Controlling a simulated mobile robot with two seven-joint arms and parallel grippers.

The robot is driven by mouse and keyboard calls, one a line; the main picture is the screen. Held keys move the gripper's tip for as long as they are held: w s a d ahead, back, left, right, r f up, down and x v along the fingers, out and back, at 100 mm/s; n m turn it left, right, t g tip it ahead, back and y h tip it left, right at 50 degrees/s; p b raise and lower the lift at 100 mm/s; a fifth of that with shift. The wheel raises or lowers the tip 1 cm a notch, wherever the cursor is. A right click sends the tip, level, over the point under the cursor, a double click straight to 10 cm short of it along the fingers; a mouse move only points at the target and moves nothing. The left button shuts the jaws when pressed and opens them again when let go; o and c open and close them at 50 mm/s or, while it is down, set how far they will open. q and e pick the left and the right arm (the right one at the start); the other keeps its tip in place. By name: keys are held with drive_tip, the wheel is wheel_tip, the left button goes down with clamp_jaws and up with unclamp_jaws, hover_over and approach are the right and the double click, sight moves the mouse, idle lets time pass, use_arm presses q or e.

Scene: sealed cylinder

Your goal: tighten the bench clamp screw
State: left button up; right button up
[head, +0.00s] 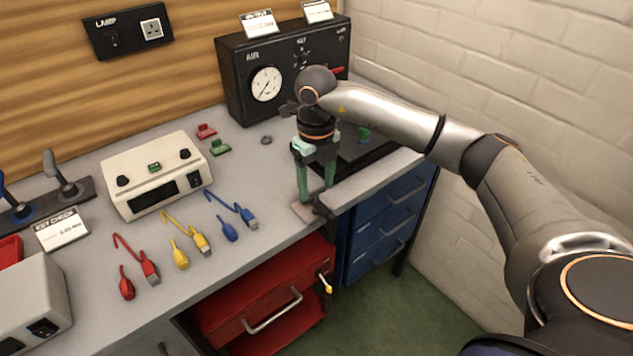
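My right gripper (316,196) points down at the front edge of the bench. Its two greenish fingers stand apart, with a gap between them. The bench clamp (320,208) is a small dark piece at the bench edge, right at the fingertips. Its screw is mostly hidden, and I cannot tell whether the fingers touch it. A small light pad (302,211) lies beside the left fingertip. My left gripper is not in view.
A black gauge panel (240,75) stands behind my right gripper. A white tester box (150,190) and red, yellow and blue leads (190,235) lie to the left. A brick wall (530,70) is at right.

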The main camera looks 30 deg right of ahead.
sight(317, 190)
drive_tip(key=o, duration=0.5)
drive_tip(key=shift+r, duration=0.15)
wheel_tip(317, 190, up, 13)
drive_tip(key=shift+f, duration=0.2)
idle(0.5)
